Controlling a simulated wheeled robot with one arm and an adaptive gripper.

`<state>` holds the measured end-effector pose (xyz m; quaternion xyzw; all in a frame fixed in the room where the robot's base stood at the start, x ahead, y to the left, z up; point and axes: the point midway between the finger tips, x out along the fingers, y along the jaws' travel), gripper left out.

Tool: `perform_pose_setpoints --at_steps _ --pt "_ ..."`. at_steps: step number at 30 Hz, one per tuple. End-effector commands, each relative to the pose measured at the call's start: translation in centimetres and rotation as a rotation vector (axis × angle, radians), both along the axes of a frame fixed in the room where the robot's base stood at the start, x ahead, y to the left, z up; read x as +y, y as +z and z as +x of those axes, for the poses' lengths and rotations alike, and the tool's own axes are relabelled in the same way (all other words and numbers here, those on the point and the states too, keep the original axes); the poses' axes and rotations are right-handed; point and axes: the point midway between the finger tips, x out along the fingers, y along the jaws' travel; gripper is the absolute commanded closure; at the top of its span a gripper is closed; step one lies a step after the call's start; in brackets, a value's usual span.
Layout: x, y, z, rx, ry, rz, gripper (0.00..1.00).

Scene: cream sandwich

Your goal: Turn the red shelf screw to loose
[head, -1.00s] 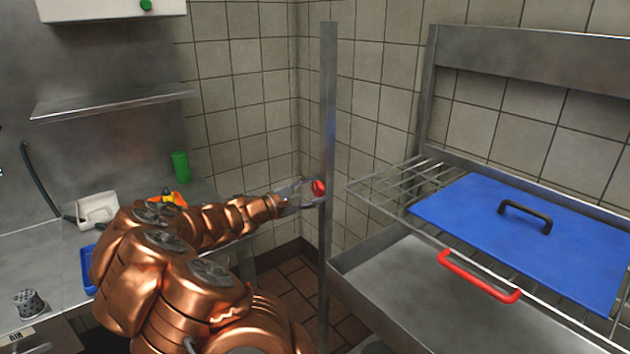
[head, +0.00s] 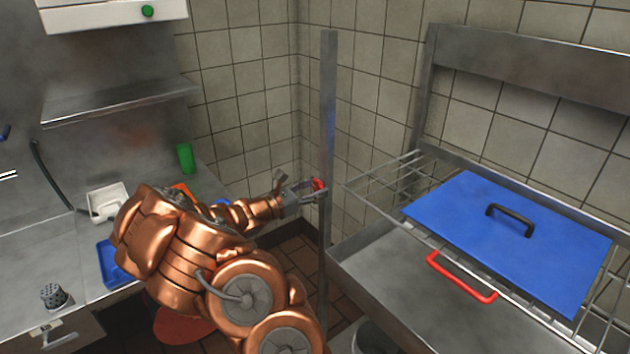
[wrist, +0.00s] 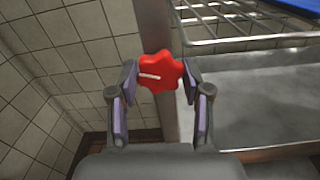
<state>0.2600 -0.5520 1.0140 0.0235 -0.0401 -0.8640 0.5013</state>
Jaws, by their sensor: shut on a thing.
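The red shelf screw (head: 318,185) is a star-shaped knob on the upright metal post (head: 328,120) at the left end of the shelf. In the wrist view the red screw (wrist: 160,72) fills the space between the fingers, with a short pale mark running nearly level on its face. My gripper (head: 312,189) is at the post, its two fingers closed on the screw from both sides; the gripper (wrist: 160,78) shows the same from the wrist. The screw's shaft is hidden behind the knob.
A wire shelf (head: 385,178) holds a blue board (head: 510,240) with a black handle, right of the post. A steel counter (head: 30,290) with a green cup (head: 185,158) stands left.

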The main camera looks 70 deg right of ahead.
Motion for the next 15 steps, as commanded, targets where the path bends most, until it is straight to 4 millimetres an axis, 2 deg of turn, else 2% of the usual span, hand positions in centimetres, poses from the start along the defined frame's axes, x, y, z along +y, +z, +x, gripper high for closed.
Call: perform_pose_setpoints --at_steps 15 --pt "0.07 -0.36 -0.51 0.161 -0.011 0.100 0.86"
